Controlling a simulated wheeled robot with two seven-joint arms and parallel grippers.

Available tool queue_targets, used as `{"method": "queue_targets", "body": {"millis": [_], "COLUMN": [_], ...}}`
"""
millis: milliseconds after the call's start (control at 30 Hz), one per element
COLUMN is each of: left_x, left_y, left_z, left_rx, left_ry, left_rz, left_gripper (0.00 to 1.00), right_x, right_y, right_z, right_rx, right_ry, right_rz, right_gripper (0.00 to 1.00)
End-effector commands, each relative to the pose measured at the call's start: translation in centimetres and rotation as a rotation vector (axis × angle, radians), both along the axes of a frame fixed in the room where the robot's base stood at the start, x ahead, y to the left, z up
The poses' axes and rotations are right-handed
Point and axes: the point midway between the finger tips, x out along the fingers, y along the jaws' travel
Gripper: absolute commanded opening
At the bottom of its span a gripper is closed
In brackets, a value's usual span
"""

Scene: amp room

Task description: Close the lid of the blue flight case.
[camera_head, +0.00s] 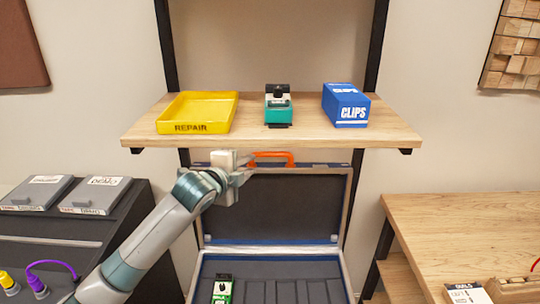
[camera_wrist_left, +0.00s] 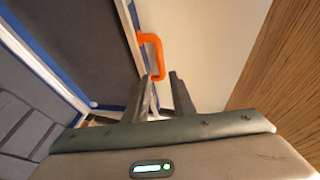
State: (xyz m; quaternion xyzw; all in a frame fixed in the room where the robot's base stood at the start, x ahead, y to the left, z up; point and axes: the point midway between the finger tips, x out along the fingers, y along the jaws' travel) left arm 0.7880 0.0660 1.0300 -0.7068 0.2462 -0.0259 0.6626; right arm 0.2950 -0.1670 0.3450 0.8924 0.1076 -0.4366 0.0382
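The blue flight case stands open below the shelf, with its dark-lined lid (camera_head: 290,205) upright at the back. An orange handle (camera_head: 272,156) sits on the lid's top edge; it also shows in the left wrist view (camera_wrist_left: 152,52). The case's bottom part (camera_head: 300,292) has dark compartments and holds a green pedal (camera_head: 222,288). My left gripper (camera_head: 246,170) is at the lid's upper left, beside the handle. In the left wrist view its fingers (camera_wrist_left: 161,76) are apart, with the handle just beyond the tips. I cannot tell whether they touch the lid. My right gripper is not in view.
A wooden shelf (camera_head: 280,138) is close above the lid and my left gripper. It holds a yellow tray (camera_head: 196,112), a teal pedal (camera_head: 278,106) and a blue clips box (camera_head: 345,106). A wooden table (camera_head: 470,225) stands at right, a dark console (camera_head: 55,240) at left.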

Motion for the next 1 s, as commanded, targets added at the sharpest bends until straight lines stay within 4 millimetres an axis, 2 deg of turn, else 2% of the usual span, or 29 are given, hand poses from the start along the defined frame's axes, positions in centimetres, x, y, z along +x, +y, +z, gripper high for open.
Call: {"method": "queue_targets", "body": {"millis": [433,1000], "left_x": [5.1,11.3], "left_y": [-2.3,-5.0], "left_z": [-1.6,-3.6], "left_rx": [-0.001,-0.001], "left_ry": [0.001,0.001], "left_rz": [0.0,0.0], "left_gripper": [0.23,0.23], "right_x": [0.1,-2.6], "right_y": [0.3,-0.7], "right_z": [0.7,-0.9], "right_rx": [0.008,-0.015], "right_ry": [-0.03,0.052], "right_rz": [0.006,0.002], "right_gripper": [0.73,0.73]}}
